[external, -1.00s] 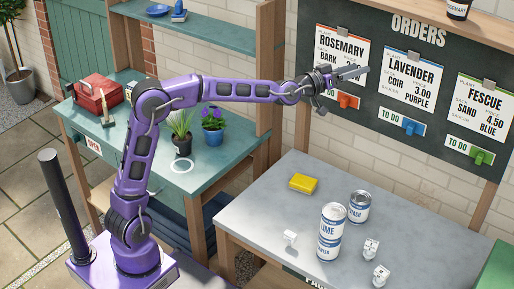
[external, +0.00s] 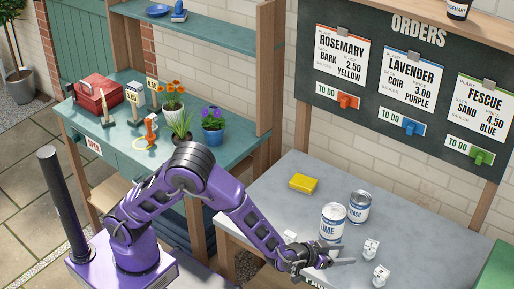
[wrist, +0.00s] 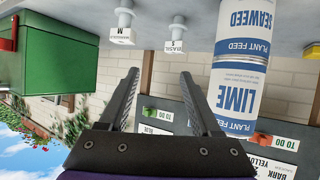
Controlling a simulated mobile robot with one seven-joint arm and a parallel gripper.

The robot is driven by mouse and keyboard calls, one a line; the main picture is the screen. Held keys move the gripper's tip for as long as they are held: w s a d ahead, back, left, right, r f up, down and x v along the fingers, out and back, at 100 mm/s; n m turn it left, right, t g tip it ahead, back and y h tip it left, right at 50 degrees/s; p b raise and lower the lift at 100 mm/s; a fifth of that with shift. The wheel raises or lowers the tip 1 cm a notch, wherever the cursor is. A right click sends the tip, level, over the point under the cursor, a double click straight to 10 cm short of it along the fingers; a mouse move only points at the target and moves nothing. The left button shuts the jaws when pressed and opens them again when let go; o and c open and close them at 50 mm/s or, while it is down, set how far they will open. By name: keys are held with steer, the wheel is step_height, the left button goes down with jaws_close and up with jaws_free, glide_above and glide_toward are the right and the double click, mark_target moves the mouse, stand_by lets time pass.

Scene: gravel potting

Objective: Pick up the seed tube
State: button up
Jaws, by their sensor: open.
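Small white labelled seed tubes stand on the grey bench: one (external: 371,248) beside the cans, one (external: 381,275) nearer the front, and one (external: 289,235) partly hidden by my arm. The upside-down wrist view shows a tube marked Marigold (wrist: 122,30) and one marked Basil (wrist: 175,36), beyond the fingertips. My gripper (external: 350,254) is low at the bench's front, fingers pointing right toward the two right-hand tubes. In the wrist view my gripper (wrist: 160,76) is open, with nothing between its fingers. Which tube is meant, I cannot tell.
The tall Lime can (external: 332,223) stands close behind my gripper and shows large in the wrist view (wrist: 238,75). A Potash can (external: 358,207) is beside it. A yellow block (external: 303,183) lies farther back. A green box (wrist: 50,60) stands at the wrist view's left.

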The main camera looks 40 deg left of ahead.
steer(key=s+a+f+y, duration=0.1)
steer(key=s+f, duration=0.1)
steer(key=s, duration=0.1)
steer(key=n+t, duration=0.1)
steer(key=t, duration=0.1)
glide_toward(368, 252)
steer(key=shift+y, duration=0.3)
steer(key=x, duration=0.4)
steer(key=shift+d+r, duration=0.25)
steer(key=shift+r, duration=0.05)
steer(key=x, duration=0.3)
steer(key=b+x, duration=0.1)
steer(key=x, duration=0.1)
steer(key=shift+a+f, duration=0.15)
steer(key=shift+f, duration=0.15)
jaws_close()
